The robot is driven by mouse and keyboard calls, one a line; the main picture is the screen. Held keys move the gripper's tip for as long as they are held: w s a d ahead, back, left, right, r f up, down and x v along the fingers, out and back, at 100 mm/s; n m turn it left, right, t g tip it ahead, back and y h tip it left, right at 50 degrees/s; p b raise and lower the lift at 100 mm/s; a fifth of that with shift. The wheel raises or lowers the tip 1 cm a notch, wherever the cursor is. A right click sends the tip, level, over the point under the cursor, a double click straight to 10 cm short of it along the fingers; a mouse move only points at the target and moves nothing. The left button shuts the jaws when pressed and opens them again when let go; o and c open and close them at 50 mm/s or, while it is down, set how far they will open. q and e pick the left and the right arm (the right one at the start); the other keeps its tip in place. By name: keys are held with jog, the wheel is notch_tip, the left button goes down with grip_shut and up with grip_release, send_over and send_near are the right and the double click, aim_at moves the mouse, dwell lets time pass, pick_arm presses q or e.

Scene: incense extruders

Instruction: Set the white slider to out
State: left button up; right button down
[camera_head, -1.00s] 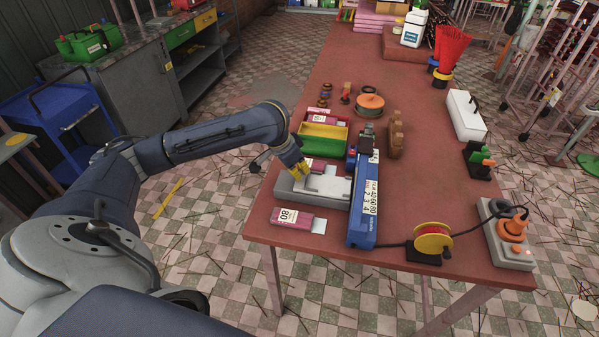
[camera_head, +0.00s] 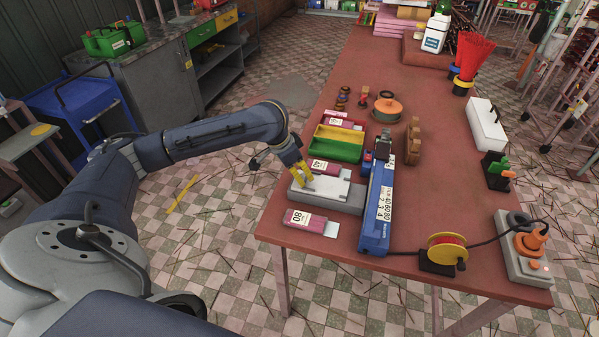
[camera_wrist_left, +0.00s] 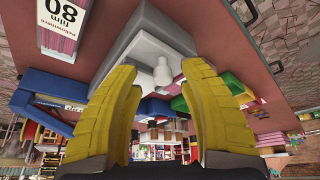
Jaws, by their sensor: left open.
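The white slider (camera_head: 327,190) is a pale plate on a grey base (camera_head: 352,204) at the table's left edge, beside the blue unit (camera_head: 375,215). Its plate lies over the base's left part, and more bare grey shows toward the blue unit. In the left wrist view, a rounded white knob (camera_wrist_left: 162,74) stands on the pale plate. My left gripper (camera_head: 306,182) has its yellow fingers down at the plate. In the wrist view the fingers (camera_wrist_left: 163,82) are spread with the knob between them; I cannot tell whether they touch it. My right gripper is out of view.
A pink packet marked 80 (camera_head: 305,220) lies in front of the base. A green and yellow tray (camera_head: 337,142) stands behind it.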

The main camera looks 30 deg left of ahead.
pick_arm(q)
jog(key=v, duration=1.2)
dwell(0.5)
